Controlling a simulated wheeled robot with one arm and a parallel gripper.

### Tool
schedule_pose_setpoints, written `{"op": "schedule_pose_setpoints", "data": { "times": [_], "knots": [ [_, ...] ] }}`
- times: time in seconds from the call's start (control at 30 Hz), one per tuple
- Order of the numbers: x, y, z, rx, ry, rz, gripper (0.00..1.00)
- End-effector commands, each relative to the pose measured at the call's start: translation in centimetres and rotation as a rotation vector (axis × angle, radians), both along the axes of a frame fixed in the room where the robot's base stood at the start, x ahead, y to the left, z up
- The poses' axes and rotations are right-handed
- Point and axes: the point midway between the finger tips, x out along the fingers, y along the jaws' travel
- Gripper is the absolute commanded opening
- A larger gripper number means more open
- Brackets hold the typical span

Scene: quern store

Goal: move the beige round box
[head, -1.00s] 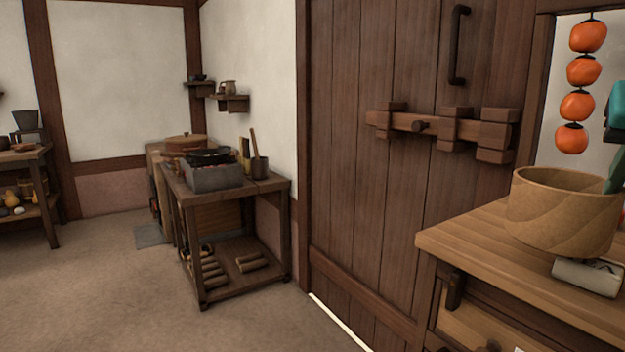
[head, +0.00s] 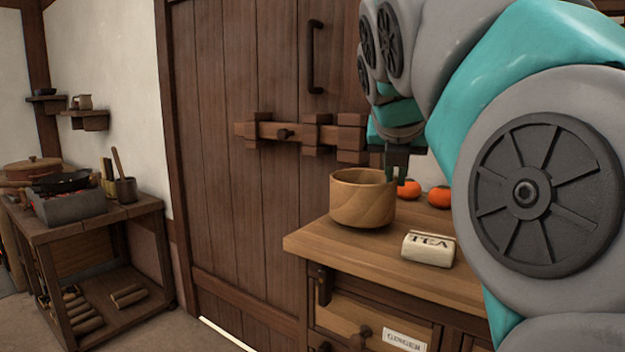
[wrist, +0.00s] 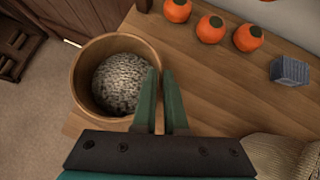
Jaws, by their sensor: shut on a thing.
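The beige round box (head: 360,201) is a light wooden tub with an open top, upright at the left end of the wooden counter (head: 315,243). The wrist view shows the box (wrist: 84,88) from above, with pale grains (wrist: 121,83) inside. My gripper (wrist: 160,75) is shut on the right side of its rim. In the head view my gripper (head: 392,178) comes down from above at that side, with its fingertips partly hidden. I cannot tell whether the box's base touches the counter or hangs just above it.
A TEA packet (head: 428,249) lies right of the box, nearer me. Several orange fruits (wrist: 211,29) lie along the counter's back, near a small grey block (wrist: 289,71). A wooden door (head: 235,200) stands behind. A low table with a brazier (head: 75,206) is at left.

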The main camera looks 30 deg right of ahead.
Motion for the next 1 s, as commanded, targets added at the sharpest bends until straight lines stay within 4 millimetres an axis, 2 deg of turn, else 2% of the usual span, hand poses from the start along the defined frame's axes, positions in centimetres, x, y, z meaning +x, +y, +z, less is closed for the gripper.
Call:
{"op": "schedule_pose_setpoints", "data": {
  "times": [0.13,0.47,0.5,0.77,1.0],
  "knots": [
    [-0.16,0.0,-1.14,0.001,0.002,-0.001,0.0],
    [-0.09,0.01,-1.28,0.0,0.001,-0.001,0.0],
    [-0.07,0.01,-1.36,0.0,0.0,0.0,0.11],
    [-0.06,-0.01,-1.37,0.0,0.001,-0.001,0.4],
    [-0.05,-0.02,-1.38,0.0,0.001,-0.001,0.4]
  ]
}}
